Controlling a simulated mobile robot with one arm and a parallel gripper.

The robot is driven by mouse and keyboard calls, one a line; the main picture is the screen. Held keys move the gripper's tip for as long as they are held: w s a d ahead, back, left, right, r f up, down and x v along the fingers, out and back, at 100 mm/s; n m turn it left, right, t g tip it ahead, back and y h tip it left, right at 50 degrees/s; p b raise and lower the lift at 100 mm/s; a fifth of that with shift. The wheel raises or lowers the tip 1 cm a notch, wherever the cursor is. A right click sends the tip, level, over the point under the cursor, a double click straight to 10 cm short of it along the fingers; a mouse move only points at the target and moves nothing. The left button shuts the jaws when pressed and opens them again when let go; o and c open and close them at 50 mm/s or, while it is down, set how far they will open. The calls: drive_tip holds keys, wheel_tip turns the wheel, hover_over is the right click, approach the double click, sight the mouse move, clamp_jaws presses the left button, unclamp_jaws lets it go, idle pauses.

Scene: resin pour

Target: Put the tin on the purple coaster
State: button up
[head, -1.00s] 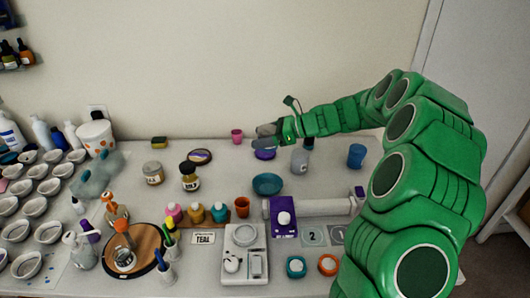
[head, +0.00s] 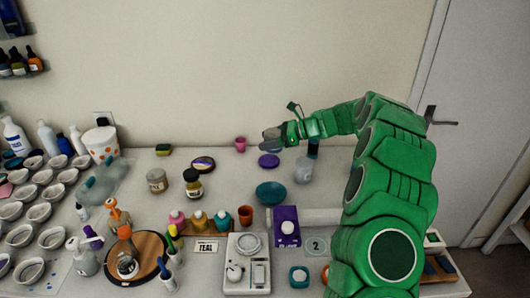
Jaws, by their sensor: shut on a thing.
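The purple coaster (head: 268,161) lies flat on the table near the back, with nothing on it. My gripper (head: 274,139) is shut on a small grey thing (head: 269,145), which looks like the tin. The gripper shows just above the coaster in the head view, and the grey thing appears apart from it. The fingers and the tin's details are too small and dark to tell apart. My green arm reaches in from the right.
A teal bowl (head: 271,192) is in front. A dark round disc (head: 203,163) lies to the left.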

hover_over(265, 159)
drive_tip(key=shift+s+f, duration=0.15)
drive_tip(key=shift+f, duration=1.5)
drive_tip(key=shift+s+f, duration=0.1)
drive_tip(key=shift+f, duration=1.55)
drive_tip(key=shift+w+f, duration=0.15)
drive_tip(key=shift+f, duration=1.6)
drive_tip(key=shift+f, duration=0.1)
drive_tip(key=o, duration=1.2)
